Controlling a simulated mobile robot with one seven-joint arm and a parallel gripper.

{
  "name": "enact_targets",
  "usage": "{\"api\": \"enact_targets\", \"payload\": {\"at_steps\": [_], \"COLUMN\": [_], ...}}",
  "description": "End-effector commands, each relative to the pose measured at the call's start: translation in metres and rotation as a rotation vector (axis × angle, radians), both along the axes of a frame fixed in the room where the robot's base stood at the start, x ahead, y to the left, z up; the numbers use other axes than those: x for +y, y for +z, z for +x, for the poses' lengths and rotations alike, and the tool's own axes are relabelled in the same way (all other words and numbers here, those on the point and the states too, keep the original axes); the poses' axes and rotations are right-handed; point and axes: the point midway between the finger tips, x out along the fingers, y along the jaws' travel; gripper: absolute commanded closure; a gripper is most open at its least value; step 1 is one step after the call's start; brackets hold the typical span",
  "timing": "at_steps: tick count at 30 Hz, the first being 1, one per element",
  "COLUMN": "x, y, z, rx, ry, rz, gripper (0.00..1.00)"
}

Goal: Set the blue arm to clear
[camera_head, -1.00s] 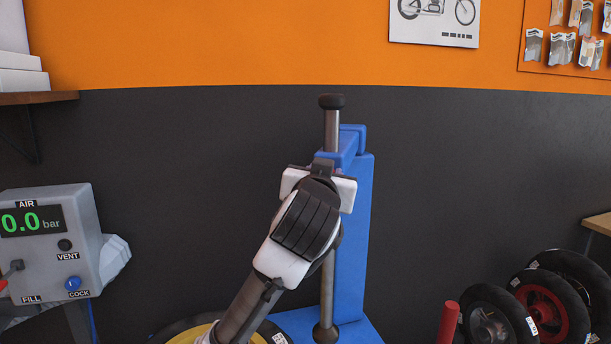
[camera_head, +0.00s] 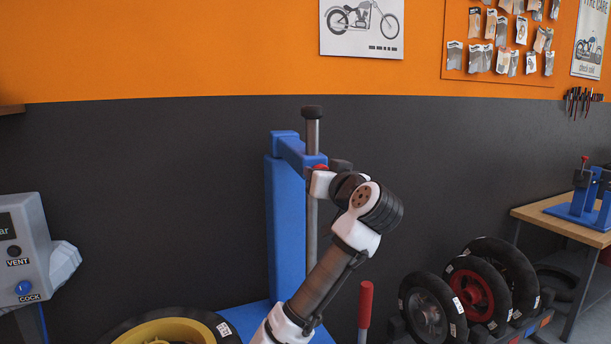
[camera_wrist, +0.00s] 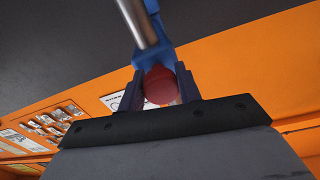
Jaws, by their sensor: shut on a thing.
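The blue arm (camera_head: 298,150) reaches from the top of a blue post (camera_head: 284,225) to the right and toward me, with a steel vertical rod (camera_head: 312,135) at its end. A red knob (camera_head: 320,167) sits at the arm's outer end, partly hidden by my gripper (camera_head: 322,176). In the wrist view, the red knob (camera_wrist: 160,86) lies between the two dark fingers of my gripper (camera_wrist: 160,90), which is shut on it. The blue arm (camera_wrist: 154,57) and rod show just beyond the knob.
A tyre with a yellow rim (camera_head: 175,332) lies at the post's foot. A red-gripped lever (camera_head: 365,305) stands right of it. Several tyres (camera_head: 470,290) stand in a rack at right, near a wooden bench (camera_head: 565,217). A grey air box (camera_head: 25,255) is at left.

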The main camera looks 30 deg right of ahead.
Motion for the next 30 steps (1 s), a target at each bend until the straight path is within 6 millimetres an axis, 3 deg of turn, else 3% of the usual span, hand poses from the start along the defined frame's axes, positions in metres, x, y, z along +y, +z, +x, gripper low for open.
{"api": "enact_targets", "payload": {"at_steps": [3,12,30], "x": [-0.020,-0.052,-0.065], "y": [0.001,0.001,0.002], "z": [-0.002,-0.005,-0.005], "rx": [0.002,0.001,-0.004], "ry": [0.038,0.125,0.153], "rz": [0.002,0.000,0.000], "gripper": [1.00,1.00,1.00]}}
